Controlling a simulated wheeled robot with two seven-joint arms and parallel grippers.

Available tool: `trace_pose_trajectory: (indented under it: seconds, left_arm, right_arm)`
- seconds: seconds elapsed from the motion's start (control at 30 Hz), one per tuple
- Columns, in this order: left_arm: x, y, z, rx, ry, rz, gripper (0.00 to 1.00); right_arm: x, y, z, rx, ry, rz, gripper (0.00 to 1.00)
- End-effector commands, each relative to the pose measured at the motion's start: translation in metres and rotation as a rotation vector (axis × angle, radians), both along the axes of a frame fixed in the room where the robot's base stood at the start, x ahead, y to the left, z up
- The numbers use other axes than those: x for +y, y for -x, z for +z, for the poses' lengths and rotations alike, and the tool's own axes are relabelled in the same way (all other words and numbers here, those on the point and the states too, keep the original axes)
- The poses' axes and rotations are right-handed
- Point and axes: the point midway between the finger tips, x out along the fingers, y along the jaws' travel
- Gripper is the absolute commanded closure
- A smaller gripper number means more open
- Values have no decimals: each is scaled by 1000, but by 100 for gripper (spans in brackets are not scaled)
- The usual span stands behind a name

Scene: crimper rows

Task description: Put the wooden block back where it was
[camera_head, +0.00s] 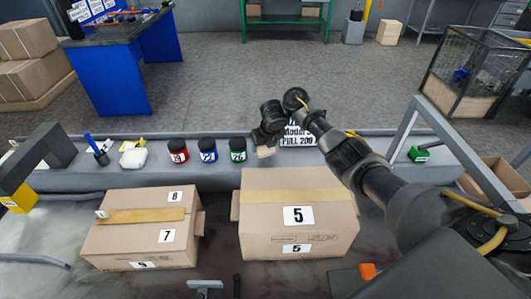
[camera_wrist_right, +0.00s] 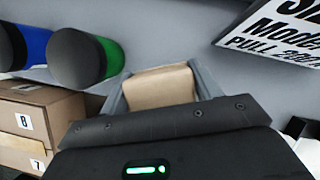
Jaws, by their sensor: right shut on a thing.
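The wooden block (camera_wrist_right: 160,86) is pale tan and sits between the two grey fingers of my right gripper (camera_wrist_right: 158,88) in the right wrist view. In the head view the block (camera_head: 265,152) shows just below my right gripper (camera_head: 266,145), over the grey ledge, between the green jar and the white sign. The gripper is shut on it. I cannot tell whether the block touches the ledge. My left gripper is not in view.
Red (camera_head: 178,152), blue (camera_head: 208,151) and green (camera_head: 238,151) jars stand in a row left of the block. A white sign (camera_head: 298,136) is just right. Cardboard boxes (camera_head: 297,190) (camera_head: 150,215) stand in front. A black and yellow object (camera_head: 42,160) is at far left.

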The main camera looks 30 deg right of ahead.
Motion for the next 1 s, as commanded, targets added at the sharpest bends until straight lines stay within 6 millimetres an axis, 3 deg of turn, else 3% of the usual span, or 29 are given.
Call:
trace_pose_trajectory:
  seconds: [0.23,0.67,0.7,0.8,0.87,1.0]
  left_arm:
    - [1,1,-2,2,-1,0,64]
    - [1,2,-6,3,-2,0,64]
    - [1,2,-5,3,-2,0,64]
    - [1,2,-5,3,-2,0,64]
    - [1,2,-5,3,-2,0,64]
    - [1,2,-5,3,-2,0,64]
  right_arm:
    - [-4,-2,-34,2,-1,-2,55]
    - [-4,-2,-41,0,1,-1,55]
    - [-4,-2,-40,0,1,-1,34]
    - [-4,-2,-40,0,1,-1,21]
    - [-4,-2,-40,0,1,-1,15]
    - [-4,-2,-40,0,1,-1,15]
